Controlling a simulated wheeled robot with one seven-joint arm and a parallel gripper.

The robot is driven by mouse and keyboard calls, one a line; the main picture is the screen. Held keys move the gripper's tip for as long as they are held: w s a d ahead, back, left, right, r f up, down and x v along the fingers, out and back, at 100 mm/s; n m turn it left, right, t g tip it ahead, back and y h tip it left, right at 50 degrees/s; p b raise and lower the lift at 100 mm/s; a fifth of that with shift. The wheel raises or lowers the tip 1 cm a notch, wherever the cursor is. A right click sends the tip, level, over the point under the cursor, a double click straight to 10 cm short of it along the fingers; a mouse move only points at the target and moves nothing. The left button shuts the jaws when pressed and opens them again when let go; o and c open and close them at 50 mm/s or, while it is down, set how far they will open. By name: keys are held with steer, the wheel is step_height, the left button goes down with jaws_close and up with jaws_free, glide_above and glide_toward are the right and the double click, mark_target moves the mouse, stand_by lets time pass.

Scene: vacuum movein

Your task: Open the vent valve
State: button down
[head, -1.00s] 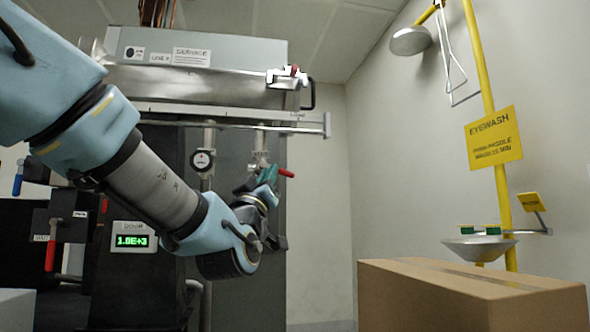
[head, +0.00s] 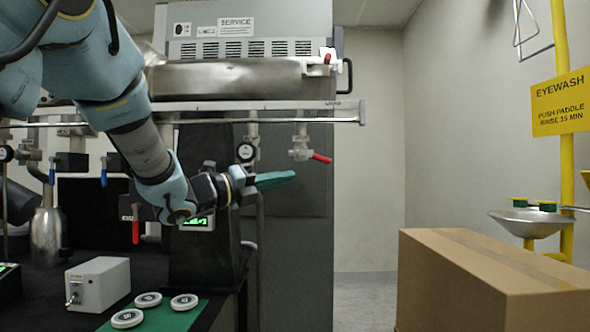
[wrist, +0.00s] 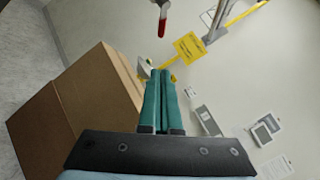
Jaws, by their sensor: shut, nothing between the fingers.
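The valve with a red lever (head: 321,158) hangs on a short pipe below the metal rail, right of centre in the head view. Its lever points right and slightly down; its label is not readable now. My gripper (head: 291,177) has teal fingers pressed together, empty, pointing right. In the head view it appears below and left of the valve, with a visible gap. In the wrist view the red lever (wrist: 162,25) shows above the fingertips (wrist: 160,73), apart from them.
A cardboard box (head: 490,275) stands at the right, before the yellow eyewash post (head: 563,180). Another red handle (head: 136,231) and two blue handles are farther left. White discs lie on a green mat (head: 185,318).

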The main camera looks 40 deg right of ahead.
steer(key=p, duration=0.2)
glide_toward(326, 162)
steer(key=s+d+f, duration=0.1)
steer(key=s+d, duration=0.1)
steer(key=d, duration=0.1)
steer(key=w+d+r+p, duration=0.1)
steer(key=shift+w+d+r+p, duration=0.1)
steer(key=shift+d+r+p, duration=0.2)
steer(key=shift+d, duration=0.1)
steer(key=shift+w+d+r, duration=0.15)
steer(key=shift+w+d, duration=0.1)
steer(key=shift+d, duration=0.1)
steer(key=shift+b, duration=0.6)
